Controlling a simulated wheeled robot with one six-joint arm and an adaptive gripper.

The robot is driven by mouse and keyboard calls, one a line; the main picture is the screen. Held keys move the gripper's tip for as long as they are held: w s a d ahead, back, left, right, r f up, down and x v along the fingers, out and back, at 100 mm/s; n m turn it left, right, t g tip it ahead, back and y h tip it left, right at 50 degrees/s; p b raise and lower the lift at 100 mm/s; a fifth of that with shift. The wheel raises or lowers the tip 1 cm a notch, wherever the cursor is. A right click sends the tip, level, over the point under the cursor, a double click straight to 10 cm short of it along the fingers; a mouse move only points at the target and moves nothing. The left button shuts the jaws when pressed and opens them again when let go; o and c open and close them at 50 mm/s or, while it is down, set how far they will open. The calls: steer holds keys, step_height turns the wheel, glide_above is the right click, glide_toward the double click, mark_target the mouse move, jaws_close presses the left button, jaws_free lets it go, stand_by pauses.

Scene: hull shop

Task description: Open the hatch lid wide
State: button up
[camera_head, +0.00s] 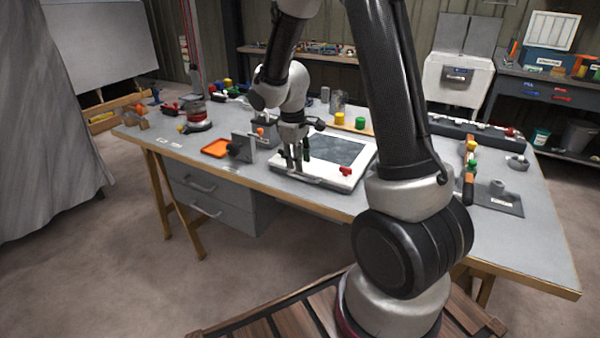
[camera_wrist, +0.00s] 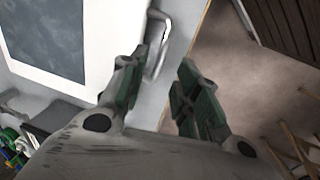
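The hatch lid (camera_head: 318,166), a white frame around a grey panel, lies flat on the grey workbench and looks closed. Its panel also shows at upper left in the wrist view (camera_wrist: 92,45). A metal bar handle (camera_wrist: 160,45) runs along the lid's front edge. My gripper (camera_head: 297,166) points down over that edge near the handle. In the wrist view my gripper (camera_wrist: 164,62) has its green-padded fingers apart, with the handle just beyond the left fingertip. Whether a finger touches the handle I cannot tell.
A red knob (camera_head: 346,171) sits at the lid's right front. An orange tray (camera_head: 216,148) and a grey upright block (camera_head: 243,147) are left of it. A black holder (camera_head: 492,198) is at the right.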

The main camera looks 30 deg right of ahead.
mark_target(300, 177)
steer(key=f, duration=0.5)
steer(key=shift+w+d+f, duration=0.25)
steer(key=shift+d, duration=0.15)
jaws_close()
